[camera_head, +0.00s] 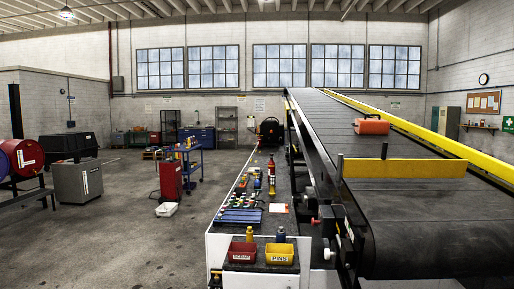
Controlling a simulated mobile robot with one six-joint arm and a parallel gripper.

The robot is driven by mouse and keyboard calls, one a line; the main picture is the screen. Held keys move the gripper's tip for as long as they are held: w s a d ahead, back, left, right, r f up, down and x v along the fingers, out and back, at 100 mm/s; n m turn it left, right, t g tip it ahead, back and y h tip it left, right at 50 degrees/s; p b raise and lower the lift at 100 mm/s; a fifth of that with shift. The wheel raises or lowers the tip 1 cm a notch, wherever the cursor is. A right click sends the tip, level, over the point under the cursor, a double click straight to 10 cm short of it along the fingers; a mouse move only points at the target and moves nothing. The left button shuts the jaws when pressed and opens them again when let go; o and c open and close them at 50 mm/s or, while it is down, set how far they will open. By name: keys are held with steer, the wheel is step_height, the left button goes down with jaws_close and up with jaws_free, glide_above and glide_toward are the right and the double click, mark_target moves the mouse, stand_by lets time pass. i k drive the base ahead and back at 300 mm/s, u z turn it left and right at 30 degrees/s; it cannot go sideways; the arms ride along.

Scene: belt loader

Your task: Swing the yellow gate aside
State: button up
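The yellow gate (405,168) is a flat bar standing across the lower part of the dark belt (415,205). Its left end is beside a dark post (340,165) at the belt's left edge, and its right end reaches close to the yellow side rail (455,150). A short dark upright peg (384,150) shows at the gate's top edge. An orange case (370,126) sits on the belt farther up, behind the gate and apart from it. My gripper is not in view.
A bench (215,245) along the belt's left side holds a red bin (242,253), a yellow bin (280,254), bottles and small parts. Knobs and fittings stick out from the loader's left side. Open floor (130,235) lies left of the bench.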

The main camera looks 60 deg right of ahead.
mark_target(383, 168)
steer(key=z, duration=0.05)
steer(key=i, duration=0.4)
steer(key=z, duration=2.4)
steer(key=i, duration=1.9)
steer(key=z, duration=1.05)
